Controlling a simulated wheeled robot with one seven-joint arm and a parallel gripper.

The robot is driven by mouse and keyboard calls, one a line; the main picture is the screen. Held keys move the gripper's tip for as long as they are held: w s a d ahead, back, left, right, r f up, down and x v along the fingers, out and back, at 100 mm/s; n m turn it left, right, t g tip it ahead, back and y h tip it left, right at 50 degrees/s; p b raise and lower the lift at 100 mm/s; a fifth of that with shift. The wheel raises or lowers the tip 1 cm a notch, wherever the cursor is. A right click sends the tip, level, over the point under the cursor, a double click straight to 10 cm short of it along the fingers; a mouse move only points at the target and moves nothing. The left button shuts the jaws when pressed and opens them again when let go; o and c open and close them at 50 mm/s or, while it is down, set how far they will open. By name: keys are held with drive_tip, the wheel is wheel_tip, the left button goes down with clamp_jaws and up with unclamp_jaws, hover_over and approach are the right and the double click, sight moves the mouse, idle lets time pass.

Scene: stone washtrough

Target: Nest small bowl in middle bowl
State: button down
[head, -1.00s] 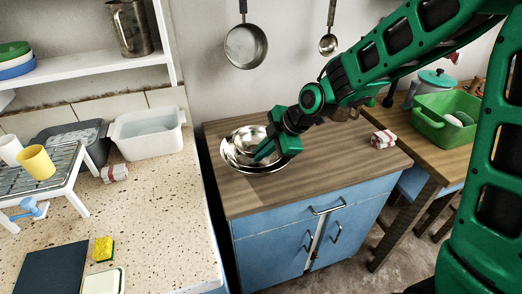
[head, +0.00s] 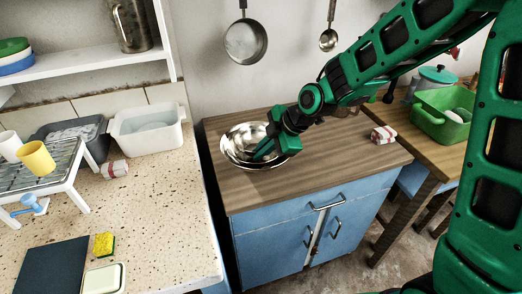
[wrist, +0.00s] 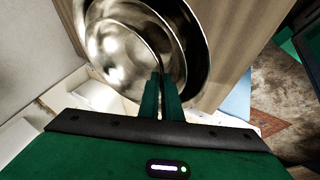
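The small bowl (head: 247,136) is shiny steel and sits inside a wider steel bowl (head: 236,161) on the wooden top of the blue cabinet. In the wrist view the small bowl (wrist: 122,52) fills the left of the wider bowl (wrist: 194,45), whose rim curves around it. I cannot tell whether the small bowl rests on the bottom. My gripper (head: 260,152) reaches in from the right, fingers pointing down at the bowls. In the wrist view its fingers (wrist: 161,88) are close together on the small bowl's right rim.
The cabinet top (head: 330,150) is clear right of the bowls except for a striped cloth (head: 383,134). A pan (head: 245,42) and ladle (head: 329,39) hang behind. A speckled counter (head: 150,210) with a white basin (head: 148,130) stands left. A green tub (head: 432,122) is right.

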drive_tip(key=shift+f, duration=0.9)
drive_tip(key=c, duration=1.5)
unclamp_jaws()
drive_tip(key=shift+s+f, duration=0.1)
drive_tip(key=shift+r, duration=3.6)
